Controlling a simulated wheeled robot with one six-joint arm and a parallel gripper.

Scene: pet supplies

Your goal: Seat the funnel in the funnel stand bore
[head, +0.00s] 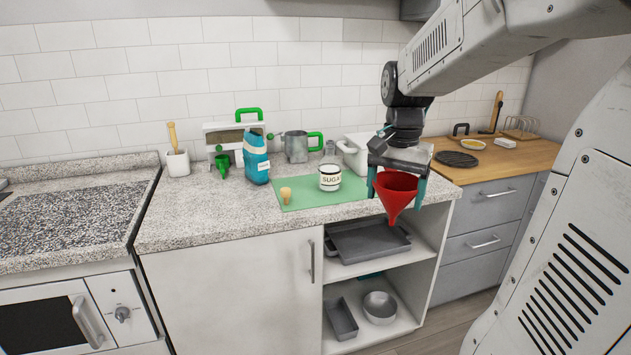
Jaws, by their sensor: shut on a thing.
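The red funnel (395,194) is in my gripper (397,190), its wide mouth up and its spout pointing down. The teal fingers are shut on it, one at each side of the rim. Gripper and funnel are in front of the counter's right end, overlapping the open shelf in the head view. I cannot tell for sure which thing is the funnel stand, and no bore is clearly visible. A white piece with a dark panel and green handle (249,114) stands at the back, with a small green item (222,163) before it.
A green mat (310,199) carries a sugar jar (330,177) and a small tan item (286,195). A blue carton (256,159), a metal jug (296,147) and a white crock (177,162) stand behind or left. The granite counter (200,217) is clear at front left.

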